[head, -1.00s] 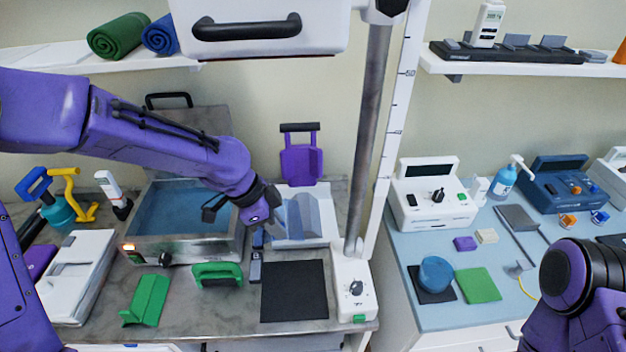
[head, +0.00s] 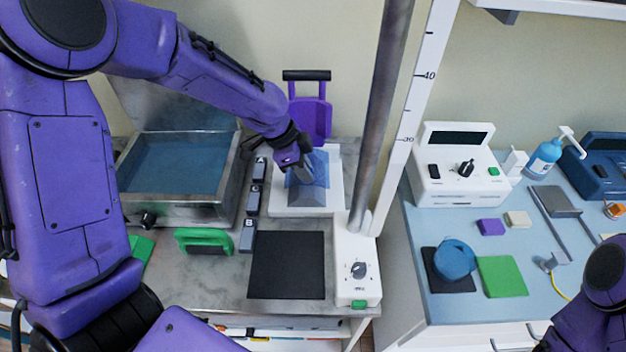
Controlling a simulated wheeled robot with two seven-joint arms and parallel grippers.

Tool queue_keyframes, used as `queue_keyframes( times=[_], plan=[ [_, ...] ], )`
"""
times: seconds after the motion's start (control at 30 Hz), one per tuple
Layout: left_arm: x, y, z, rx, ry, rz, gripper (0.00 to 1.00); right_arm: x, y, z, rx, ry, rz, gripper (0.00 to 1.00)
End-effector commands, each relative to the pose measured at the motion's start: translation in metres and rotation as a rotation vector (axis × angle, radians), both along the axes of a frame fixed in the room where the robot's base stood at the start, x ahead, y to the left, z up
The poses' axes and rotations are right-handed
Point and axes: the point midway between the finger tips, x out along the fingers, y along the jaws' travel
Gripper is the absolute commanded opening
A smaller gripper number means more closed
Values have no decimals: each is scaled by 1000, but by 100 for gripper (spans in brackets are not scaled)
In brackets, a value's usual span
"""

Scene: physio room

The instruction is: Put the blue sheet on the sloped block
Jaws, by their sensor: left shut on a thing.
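The blue sheet (head: 319,166) is a thin, see-through blue piece over the back part of the sloped block. The sloped block (head: 306,198) is grey and sits in a white tray (head: 334,190) on the marble counter. My left gripper (head: 301,169) is above the block and shut on the sheet; its fingers hide part of both. I cannot tell whether the sheet touches the block. My right arm shows at the lower right edge, but its gripper is not in view.
A purple paddle (head: 311,120) stands behind. A black mat (head: 287,265) lies in front, and a white post base (head: 356,285) stands to the right.

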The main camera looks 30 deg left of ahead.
Motion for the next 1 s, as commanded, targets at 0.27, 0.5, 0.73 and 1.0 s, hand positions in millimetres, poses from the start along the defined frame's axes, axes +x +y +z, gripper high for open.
queue_keyframes(
  times=[0.27, 0.5, 0.73, 1.0],
  plan=[
    [5, 0, -23, 2, 6, 0, 0, -1, 0, -20, 0, 2, 0, 43],
    [4, 0, -29, -1, 6, 2, 0, 0, 0, -22, 1, 1, 0, 43],
    [4, 0, -33, 1, 7, 1, 36, -1, 0, -24, 0, 2, 0, 43],
    [4, 0, -32, 0, 6, 0, 39, -1, 0, -23, 0, 2, 0, 43]
  ],
)
